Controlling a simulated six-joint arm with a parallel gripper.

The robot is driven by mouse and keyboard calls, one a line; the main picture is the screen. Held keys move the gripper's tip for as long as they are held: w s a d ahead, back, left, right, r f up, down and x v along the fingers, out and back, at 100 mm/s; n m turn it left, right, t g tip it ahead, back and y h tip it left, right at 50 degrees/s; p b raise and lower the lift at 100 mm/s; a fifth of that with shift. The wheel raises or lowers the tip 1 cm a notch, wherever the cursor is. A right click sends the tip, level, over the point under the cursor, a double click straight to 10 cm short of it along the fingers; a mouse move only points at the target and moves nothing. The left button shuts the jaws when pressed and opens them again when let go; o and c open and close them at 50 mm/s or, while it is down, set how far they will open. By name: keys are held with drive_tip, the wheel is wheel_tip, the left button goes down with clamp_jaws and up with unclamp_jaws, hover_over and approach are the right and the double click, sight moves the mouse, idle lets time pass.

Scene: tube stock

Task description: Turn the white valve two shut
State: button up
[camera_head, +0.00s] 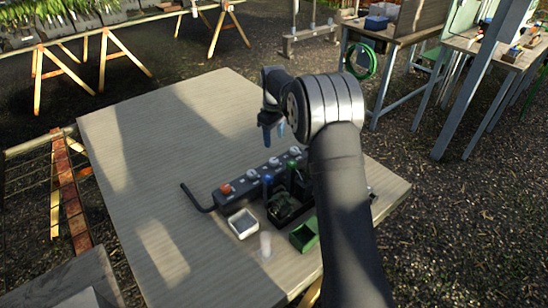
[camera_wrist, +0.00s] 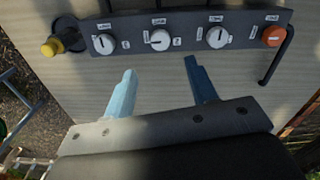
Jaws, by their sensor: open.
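A dark valve strip (camera_head: 238,192) lies on the table; it also shows across the top of the wrist view (camera_wrist: 185,20). It carries three white round knobs: left (camera_wrist: 104,43), middle (camera_wrist: 158,39) and right (camera_wrist: 217,38). The middle knob's mark lies about sideways; the outer knobs' marks look about upright. The small labels are too blurred to read, so I cannot confirm which is two. My gripper (camera_wrist: 160,68) is open and empty, its blue fingers apart and pointing towards the middle knob without touching it. In the head view my gripper (camera_head: 273,132) hangs above and behind the strip.
An orange knob (camera_wrist: 272,36) sits at one strip end, near a black cable (camera_head: 196,200). A yellow-ended fitting (camera_wrist: 52,46) is at the other end. A white tray (camera_head: 242,224) and green bin (camera_head: 304,236) stand in front. The table's (camera_head: 150,140) left side is clear.

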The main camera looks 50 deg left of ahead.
sight(274, 160)
wheel_tip(274, 160, down, 10)
drive_tip(key=shift+r, duration=0.1)
drive_tip(key=shift+c, duration=0.2)
drive_tip(key=c, duration=0.9)
